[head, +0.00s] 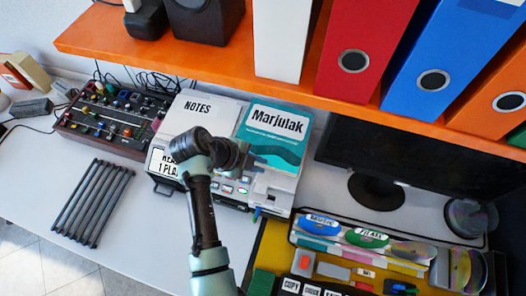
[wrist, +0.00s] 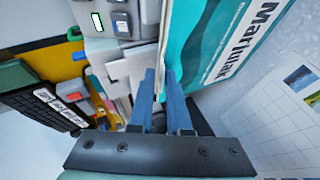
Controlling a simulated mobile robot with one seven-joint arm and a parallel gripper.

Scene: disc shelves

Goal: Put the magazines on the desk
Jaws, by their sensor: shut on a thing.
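A teal and white magazine titled Mariulak (head: 275,125) lies at the back of the desk (head: 110,255), on or over a pale machine. It also shows in the wrist view (wrist: 215,50), right of my fingers. A white magazine titled NOTES (head: 205,112) lies to its left. My gripper (head: 258,160) is at the near edge of the teal magazine, partly hidden by my wrist. In the wrist view its fingers (wrist: 160,85) are close together on the teal magazine's edge. The exact contact is hard to see.
An orange shelf (head: 290,88) with binders overhangs the back. A mixer (head: 110,118) and dark rods (head: 93,202) are at left. A monitor (head: 400,165) is at right, and a yellow tray (head: 262,245) with discs is in front. The left front desk is clear.

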